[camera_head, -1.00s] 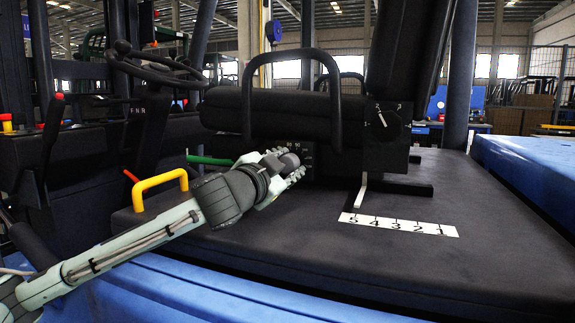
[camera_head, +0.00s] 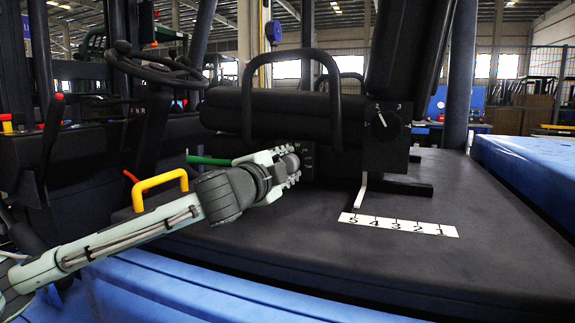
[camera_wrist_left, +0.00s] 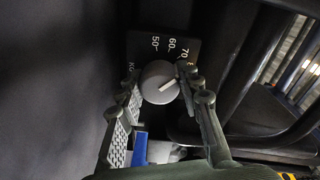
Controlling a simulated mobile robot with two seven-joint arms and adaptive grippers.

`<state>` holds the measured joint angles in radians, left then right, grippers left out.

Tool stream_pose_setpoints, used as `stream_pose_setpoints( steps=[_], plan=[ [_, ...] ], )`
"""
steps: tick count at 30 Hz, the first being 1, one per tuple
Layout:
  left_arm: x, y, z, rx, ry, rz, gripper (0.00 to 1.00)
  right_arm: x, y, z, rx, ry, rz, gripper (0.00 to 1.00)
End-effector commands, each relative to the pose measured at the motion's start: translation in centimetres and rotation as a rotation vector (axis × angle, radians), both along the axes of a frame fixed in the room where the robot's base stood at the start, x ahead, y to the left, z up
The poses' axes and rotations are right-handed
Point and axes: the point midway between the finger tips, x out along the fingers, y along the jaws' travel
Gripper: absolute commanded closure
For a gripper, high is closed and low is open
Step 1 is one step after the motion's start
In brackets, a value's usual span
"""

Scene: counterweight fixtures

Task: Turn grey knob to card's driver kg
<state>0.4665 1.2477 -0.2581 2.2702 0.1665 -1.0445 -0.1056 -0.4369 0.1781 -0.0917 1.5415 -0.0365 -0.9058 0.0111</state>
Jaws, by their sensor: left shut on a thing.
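The grey knob (camera_wrist_left: 160,82) sits on a dark dial plate (camera_wrist_left: 146,47) with white numerals 50, 60 and 70. A further numeral past 70 is partly hidden by a finger. The knob's white line points up and right, past 70 towards that hidden numeral. My left gripper (camera_wrist_left: 165,100) is shut on the knob, one finger on each side. In the head view my left gripper (camera_head: 284,166) reaches the front of the seat base, and its fingers cover most of the knob. I see no card with a driver's weight. My right gripper is not in view.
A yellow handle (camera_head: 160,184) and a green lever (camera_head: 208,160) stand near my left arm. A black loop armrest (camera_head: 335,95) rises above the gripper. A white numbered strip (camera_head: 398,225) lies on the dark deck, right of the gripper. The deck's front is clear.

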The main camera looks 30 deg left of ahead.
Motion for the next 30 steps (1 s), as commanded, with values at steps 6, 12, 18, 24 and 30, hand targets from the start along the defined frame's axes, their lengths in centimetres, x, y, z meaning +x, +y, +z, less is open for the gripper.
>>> stream_pose_setpoints(
  steps=[6, 12, 18, 24, 30],
  plan=[
    [0.00, -0.06, -0.18, 0.011, 0.007, -0.001, 0.94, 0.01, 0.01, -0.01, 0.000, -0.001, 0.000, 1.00],
    [0.00, -0.07, -0.20, 0.010, 0.007, -0.002, 0.94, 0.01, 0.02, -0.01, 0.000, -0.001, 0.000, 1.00],
    [0.00, -0.06, -0.16, 0.009, 0.006, -0.002, 0.44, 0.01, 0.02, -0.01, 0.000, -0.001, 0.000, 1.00],
    [0.00, -0.04, -0.07, 0.009, 0.004, -0.001, 0.44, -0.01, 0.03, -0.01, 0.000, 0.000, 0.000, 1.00],
    [-0.60, -0.08, -0.05, 0.013, 0.004, 0.000, 0.44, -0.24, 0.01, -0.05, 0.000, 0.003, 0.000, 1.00]
  ],
)
